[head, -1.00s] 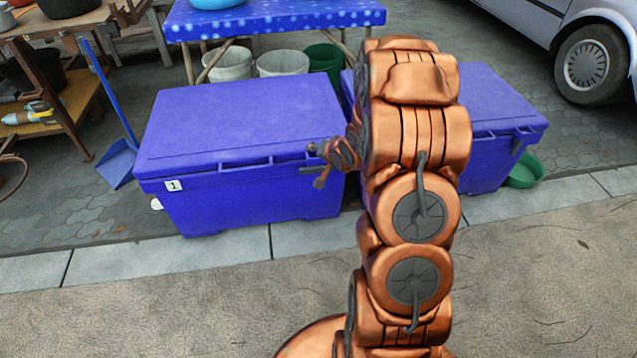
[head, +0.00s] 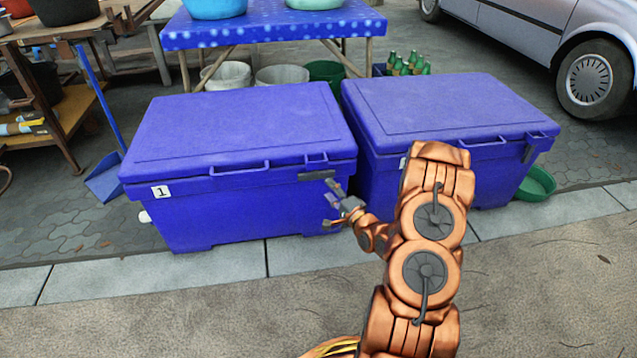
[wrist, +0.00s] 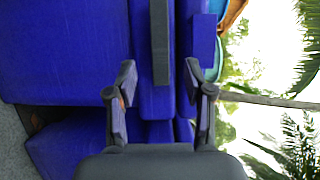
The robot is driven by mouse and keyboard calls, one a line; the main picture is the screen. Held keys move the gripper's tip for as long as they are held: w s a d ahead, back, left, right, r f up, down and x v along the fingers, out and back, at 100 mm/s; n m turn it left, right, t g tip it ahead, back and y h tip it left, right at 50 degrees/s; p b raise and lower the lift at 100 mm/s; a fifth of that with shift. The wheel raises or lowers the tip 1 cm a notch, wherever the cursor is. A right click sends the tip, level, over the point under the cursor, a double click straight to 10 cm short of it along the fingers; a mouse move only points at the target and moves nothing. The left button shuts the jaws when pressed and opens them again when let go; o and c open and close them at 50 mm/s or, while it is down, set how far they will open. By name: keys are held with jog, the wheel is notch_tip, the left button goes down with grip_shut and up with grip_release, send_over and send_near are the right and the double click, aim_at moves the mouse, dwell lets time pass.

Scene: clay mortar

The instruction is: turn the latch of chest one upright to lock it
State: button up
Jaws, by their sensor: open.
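Chest one (head: 250,210) is the closed blue chest at left in the head view, with a "1" label (head: 161,191) on its front. Its latch (head: 316,175) is a dark grey bar lying level near the right end of the front, at the lid seam. In the wrist view the latch (wrist: 160,45) runs up and down the turned picture, beyond and between my fingertips. My gripper (head: 330,204) is open and empty in front of the chest's right end, slightly below the latch. The wrist view also shows my gripper (wrist: 162,88), with no visible contact with the latch.
A second blue chest (head: 445,105) stands close on the right, partly behind my arm. A blue table (head: 270,30) with basins is behind. A green basin (head: 538,182) and a car (head: 560,50) are at right. A blue dustpan (head: 106,180) is at left. The pavement in front is clear.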

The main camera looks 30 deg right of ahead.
aim_at(317, 177)
jog(key=w+b, duration=0.2)
jog(key=w, duration=0.4)
jog(key=shift+f, duration=0.1)
jog(key=shift+w, duration=0.7)
grip_shut()
